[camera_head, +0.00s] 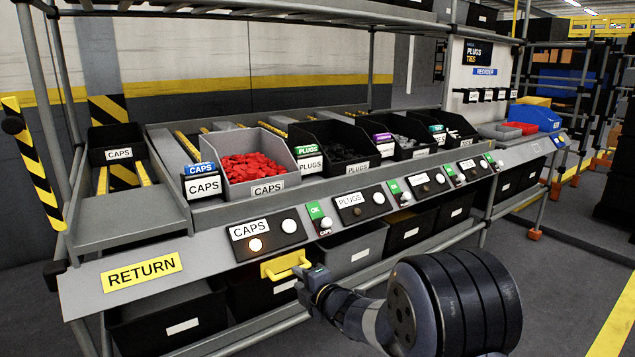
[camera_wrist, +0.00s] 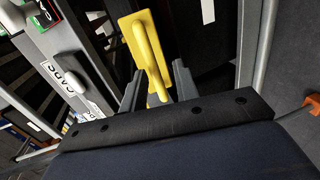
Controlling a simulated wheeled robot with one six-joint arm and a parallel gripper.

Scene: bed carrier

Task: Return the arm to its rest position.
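My gripper (camera_head: 312,284) is in front of the shelf's lower front edge, just right of a yellow handle (camera_head: 286,265) in the head view. In the wrist view its two dark fingers (camera_wrist: 158,88) stand apart, with the yellow handle (camera_wrist: 148,50) reaching between them. Gaps show on both sides of the handle, and I see no grip on it. My arm is bent, with its large dark joint at the lower middle right of the head view.
A sloped panel with a yellow RETURN label (camera_head: 142,272) and a lit CAPS button (camera_head: 256,245) runs close to my gripper. A grey bin of red caps (camera_head: 254,158) stands above. Black bins (camera_head: 168,318) sit below. Open floor (camera_head: 565,285) lies at right.

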